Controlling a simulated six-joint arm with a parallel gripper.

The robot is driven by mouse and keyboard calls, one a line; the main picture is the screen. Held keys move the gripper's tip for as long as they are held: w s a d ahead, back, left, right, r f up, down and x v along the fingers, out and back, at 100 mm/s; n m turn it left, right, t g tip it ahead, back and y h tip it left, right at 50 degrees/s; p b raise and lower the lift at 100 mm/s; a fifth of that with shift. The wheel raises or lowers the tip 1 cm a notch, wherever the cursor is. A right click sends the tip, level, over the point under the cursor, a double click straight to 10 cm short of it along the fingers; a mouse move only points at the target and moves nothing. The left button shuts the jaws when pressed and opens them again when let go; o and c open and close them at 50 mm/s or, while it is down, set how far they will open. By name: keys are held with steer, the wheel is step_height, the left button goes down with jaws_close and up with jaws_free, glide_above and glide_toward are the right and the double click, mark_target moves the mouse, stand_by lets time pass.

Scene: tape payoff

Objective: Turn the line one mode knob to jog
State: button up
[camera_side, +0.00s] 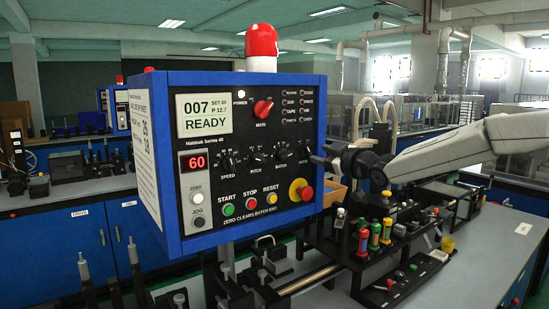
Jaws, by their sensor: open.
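The blue-framed control box (322,110) stands left of centre, its dark panel carrying a row of black knobs: speed (229,162), pitch (257,158), a third knob (283,155) and a rightmost knob (304,152). The labels of the right two are too small to read, so I cannot tell which is the mode knob or its setting. My gripper (320,160) is open and empty at the panel's right edge, pointing left, close to the rightmost knob. I cannot tell whether it touches. The display (204,115) reads 007 READY.
A red main knob (263,107) sits above the row. Start (228,209), stop (250,204) and reset (271,198) buttons and a red emergency button (305,193) sit below. A red beacon (262,42) tops the box. Tools with coloured handles (375,236) crowd the bench below my arm.

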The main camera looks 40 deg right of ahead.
mark_target(309, 151)
steer(key=shift+w, duration=2.2)
jaws_close()
